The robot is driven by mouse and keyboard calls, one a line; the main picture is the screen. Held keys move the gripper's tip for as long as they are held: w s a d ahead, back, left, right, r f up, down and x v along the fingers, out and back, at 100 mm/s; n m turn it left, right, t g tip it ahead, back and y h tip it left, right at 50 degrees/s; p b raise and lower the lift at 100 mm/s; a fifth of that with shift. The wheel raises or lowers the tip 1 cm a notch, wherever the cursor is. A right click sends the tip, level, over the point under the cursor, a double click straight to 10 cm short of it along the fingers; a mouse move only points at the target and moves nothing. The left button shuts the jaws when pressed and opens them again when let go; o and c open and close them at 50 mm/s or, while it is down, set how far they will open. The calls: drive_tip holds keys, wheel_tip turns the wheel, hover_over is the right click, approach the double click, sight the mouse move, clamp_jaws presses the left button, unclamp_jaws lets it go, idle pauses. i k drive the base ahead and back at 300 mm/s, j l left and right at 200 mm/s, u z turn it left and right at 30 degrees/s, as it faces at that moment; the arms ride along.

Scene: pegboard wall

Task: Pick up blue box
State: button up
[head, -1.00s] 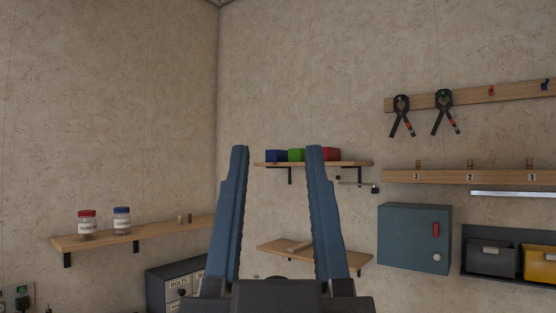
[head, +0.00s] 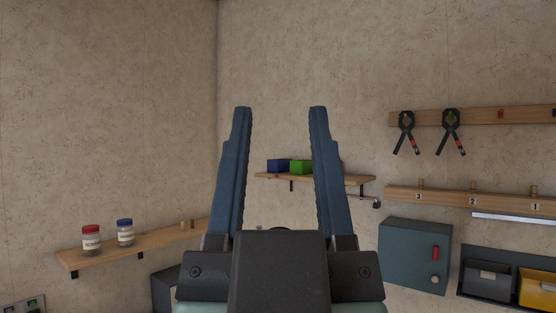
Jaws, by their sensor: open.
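The blue box (head: 278,166) sits at the left end of a small wooden wall shelf (head: 357,182), in the head view. A green box (head: 301,167) stands right beside it. A red box at the right of the green one is almost wholly hidden behind my right finger. My gripper (head: 280,108) is open and empty, pointing up and forward. In the picture the blue and green boxes show between its two blue fingers, with the shelf farther off at the wall.
A left shelf (head: 150,243) holds a red-lidded jar (head: 91,240) and a blue-lidded jar (head: 125,232). At right are clamps (head: 452,130) on a rail, a numbered peg rail (head: 447,198), a grey-blue cabinet (head: 414,256) and bins (head: 487,279). A lower shelf is hidden behind my gripper.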

sight(279, 165)
drive_tip(key=i+u, duration=0.4)
drive_tip(key=i, duration=2.95)
drive_tip(key=k+l, duration=0.1)
